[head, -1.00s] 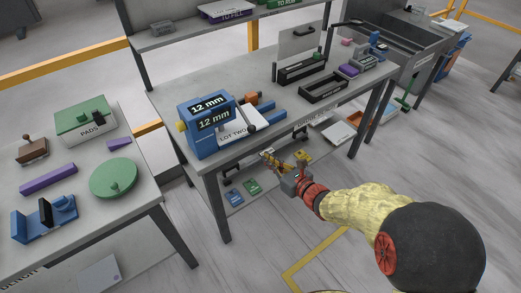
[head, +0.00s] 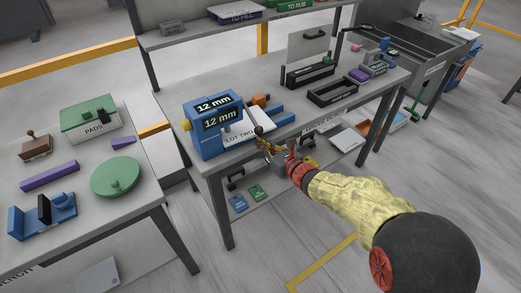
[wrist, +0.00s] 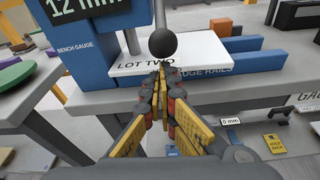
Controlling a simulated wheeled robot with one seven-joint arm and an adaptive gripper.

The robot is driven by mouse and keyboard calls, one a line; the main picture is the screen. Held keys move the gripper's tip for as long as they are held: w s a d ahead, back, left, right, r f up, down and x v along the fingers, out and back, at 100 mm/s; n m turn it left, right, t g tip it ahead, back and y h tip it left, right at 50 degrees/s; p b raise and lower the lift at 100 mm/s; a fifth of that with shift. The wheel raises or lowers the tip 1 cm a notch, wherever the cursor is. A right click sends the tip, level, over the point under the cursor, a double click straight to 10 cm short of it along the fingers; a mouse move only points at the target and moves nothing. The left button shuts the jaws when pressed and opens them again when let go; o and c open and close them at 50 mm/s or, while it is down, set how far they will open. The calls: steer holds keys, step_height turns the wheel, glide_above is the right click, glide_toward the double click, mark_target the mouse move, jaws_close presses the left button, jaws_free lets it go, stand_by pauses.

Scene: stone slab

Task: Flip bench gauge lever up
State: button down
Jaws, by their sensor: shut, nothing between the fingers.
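The blue bench gauge (head: 205,148) stands on the grey bench, with "12 mm" on its displays. It also shows at the upper left of the wrist view (wrist: 78,70). Its lever, a grey rod with a dark ball knob (head: 258,130), points toward me at the gauge's front; the knob is at the top middle of the wrist view (wrist: 163,44). My gripper (head: 263,147) is shut and empty at the bench's front edge. In the wrist view its fingertips (wrist: 161,68) are together just below the knob. I cannot tell whether they touch it.
A white block marked "LOT TWO" (wrist: 205,50) lies by the gauge behind the fingertips, with blue rails (wrist: 245,62) to its right. Black trays (head: 331,91) stand further right on the bench. A shelf (head: 180,38) runs above the bench's back. A side table (head: 130,215) is at left.

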steer(key=shift+r, duration=0.2)
stand_by(0.3)
steer(key=shift+s+d+r+p, duration=0.2)
steer(key=shift+r+p, duration=0.15)
steer(key=shift+p, duration=0.7)
steer(key=shift+s+r+g+h+p, duration=0.1)
steer(key=shift+r+g+h+p, duration=0.25)
steer(key=shift+p, duration=0.3)
steer(key=r+g+p, duration=0.1)
steer(key=r+p, duration=0.1)
steer(key=p, duration=0.3)
steer(key=s+r+g+h+p, duration=0.1)
steer(key=r+p, duration=0.1)
steer(key=p, duration=0.3)
steer(key=d+r+g+h+p, duration=0.1)
steer(key=r+p, duration=0.1)
steer(key=p, duration=0.2)
steer(key=shift+s+d+p, duration=0.1)
steer(key=shift+s+p, duration=0.25)
steer(key=shift+p, duration=0.05)
step_height(320, 180, up, 4)
steer(key=g+p, duration=0.1)
steer(key=p, duration=0.4)
steer(key=g+h+p, duration=0.1)
steer(key=p, duration=0.3)
steer(key=shift+r+p, duration=0.25)
steer(key=shift+p, duration=0.15)
steer(key=shift+r, duration=0.25)
